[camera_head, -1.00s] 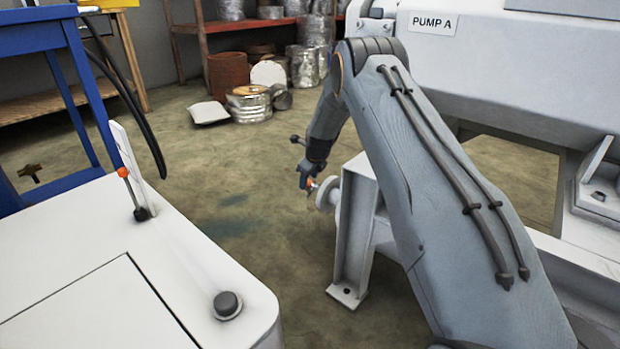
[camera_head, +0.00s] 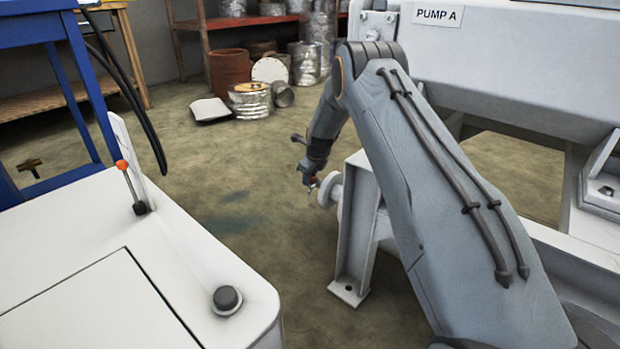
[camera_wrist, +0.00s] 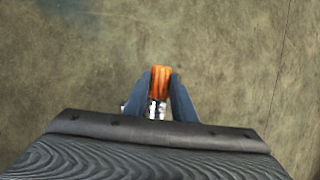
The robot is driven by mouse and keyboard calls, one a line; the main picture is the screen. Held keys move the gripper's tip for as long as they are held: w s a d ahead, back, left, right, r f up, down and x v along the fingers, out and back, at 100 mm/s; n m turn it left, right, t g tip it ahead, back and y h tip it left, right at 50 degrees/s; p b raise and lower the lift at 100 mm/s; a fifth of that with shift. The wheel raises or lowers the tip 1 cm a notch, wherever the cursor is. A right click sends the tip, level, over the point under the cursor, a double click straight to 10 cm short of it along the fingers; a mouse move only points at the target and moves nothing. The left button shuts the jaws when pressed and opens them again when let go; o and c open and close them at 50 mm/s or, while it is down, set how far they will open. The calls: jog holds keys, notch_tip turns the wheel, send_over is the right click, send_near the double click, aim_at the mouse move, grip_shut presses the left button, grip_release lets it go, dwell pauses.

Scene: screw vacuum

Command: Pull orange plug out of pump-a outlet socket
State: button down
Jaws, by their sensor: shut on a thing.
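My gripper (camera_head: 312,182) is at the end of the lowered arm, just left of the round white outlet socket (camera_head: 329,190) on the pump A frame. In the wrist view my gripper (camera_wrist: 159,82) has both dark fingers closed on the sides of the orange plug (camera_wrist: 160,77). Shiny metal parts show below the orange body, between and beside the fingers. The plug is only a small orange spot in the head view. I cannot tell whether it is still seated in the socket. The socket cannot be made out in the wrist view.
Pump A's white housing (camera_head: 500,65) and its support leg (camera_head: 356,230) stand right of the gripper, partly behind my arm. Open concrete floor (camera_head: 240,180) lies to the left. A blue table (camera_head: 45,42) and shelving with metal drums (camera_head: 302,62) stand farther back.

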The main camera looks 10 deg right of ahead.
jog(key=w+a+b, duration=0.1)
jog(key=w+b, duration=0.1)
jog(key=w+a+b, duration=0.2)
jog(key=shift+w+a+b, duration=0.15)
jog(key=shift+w+b, duration=0.15)
dwell(1.0)
